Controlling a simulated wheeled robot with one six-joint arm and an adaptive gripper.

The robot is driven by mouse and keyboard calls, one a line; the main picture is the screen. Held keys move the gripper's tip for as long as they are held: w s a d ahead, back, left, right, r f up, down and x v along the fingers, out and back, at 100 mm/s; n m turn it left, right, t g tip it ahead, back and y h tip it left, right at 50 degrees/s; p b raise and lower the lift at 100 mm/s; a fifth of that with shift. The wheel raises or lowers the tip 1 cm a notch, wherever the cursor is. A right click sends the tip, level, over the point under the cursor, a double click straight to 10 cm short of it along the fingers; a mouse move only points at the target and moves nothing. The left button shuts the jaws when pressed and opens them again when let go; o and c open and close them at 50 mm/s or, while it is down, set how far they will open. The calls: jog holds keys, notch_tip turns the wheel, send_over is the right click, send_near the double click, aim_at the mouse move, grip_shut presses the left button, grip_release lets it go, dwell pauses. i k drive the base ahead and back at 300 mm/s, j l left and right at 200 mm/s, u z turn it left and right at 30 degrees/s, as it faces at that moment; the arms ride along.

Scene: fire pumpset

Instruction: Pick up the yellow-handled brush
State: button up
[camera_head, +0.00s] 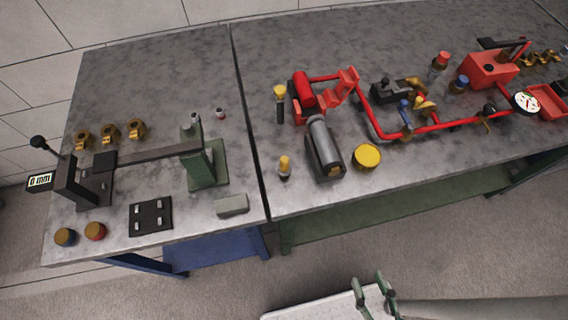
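Two small things with yellow tops are on the right-hand table, near its left edge. One (284,166) stands upright near the front edge, with a yellow upper part and a dark and pale lower end. The other (280,103) is farther back, with a yellow end and a black end. They are too small for me to tell which one is the yellow-handled brush. My gripper (369,287) is at the bottom of the view, in front of the table and well apart from both. Its two fingers are spread, with nothing seen between them.
A grey motor (325,148) and a yellow round can (366,157) stand close right of the front yellow-topped thing. Red pump piping (440,127) runs behind and right. A narrow gap (248,120) separates the left table (160,75), which holds a gauge stand and brass fittings.

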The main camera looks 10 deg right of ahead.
aim_at(284, 169)
jog(key=k+l+u, duration=0.1)
jog(key=l+u, duration=0.15)
jog(key=u, duration=0.15)
jog(key=k+l+u, duration=0.15)
jog(key=u, duration=0.2)
jog(key=k+l+u, duration=0.2)
jog(key=u, duration=0.2)
